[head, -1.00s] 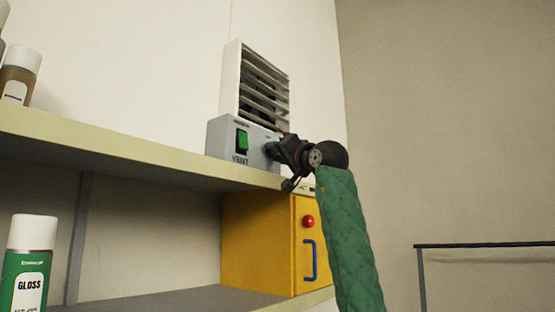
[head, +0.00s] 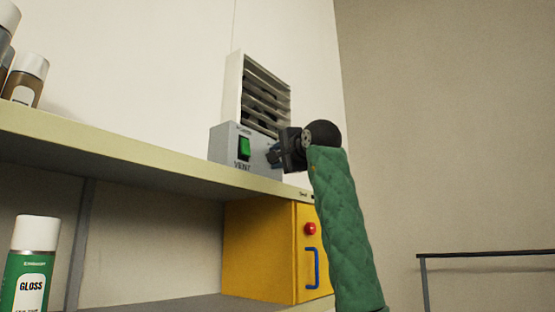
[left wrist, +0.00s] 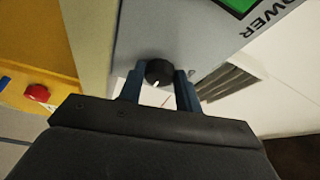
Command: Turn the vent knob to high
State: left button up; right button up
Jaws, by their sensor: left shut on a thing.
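The grey vent control box (head: 223,146), marked VENT, stands on the upper shelf with a green switch (head: 244,148) on its front. My left gripper (head: 273,154) is at the right part of the box's front and hides the knob in the head view. In the left wrist view the black vent knob (left wrist: 159,72) has a white mark pointing toward the gripper body. The blue fingers of my left gripper (left wrist: 160,80) are on both sides of the knob, shut on it. The setting labels around the knob cannot be read. My right gripper is not in view.
A louvred vent (head: 265,90) is on the wall behind the box. A yellow cabinet (head: 260,250) with a red button (head: 310,229) and blue handle is below the shelf (head: 130,155). Bottles (head: 27,80) stand at the left. A dark rail (head: 485,254) is at the right.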

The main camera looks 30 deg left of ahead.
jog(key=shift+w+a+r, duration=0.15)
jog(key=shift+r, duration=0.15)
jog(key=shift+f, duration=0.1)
pick_arm(q)
jog(key=o, duration=1)
jog(key=shift+w, duration=0.1)
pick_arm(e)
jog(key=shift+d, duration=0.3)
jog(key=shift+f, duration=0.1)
pick_arm(q)
jog(key=shift+d, duration=0.15)
jog(key=b+v, duration=0.3)
jog(key=v, duration=0.4)
jog(key=shift+d, duration=0.3)
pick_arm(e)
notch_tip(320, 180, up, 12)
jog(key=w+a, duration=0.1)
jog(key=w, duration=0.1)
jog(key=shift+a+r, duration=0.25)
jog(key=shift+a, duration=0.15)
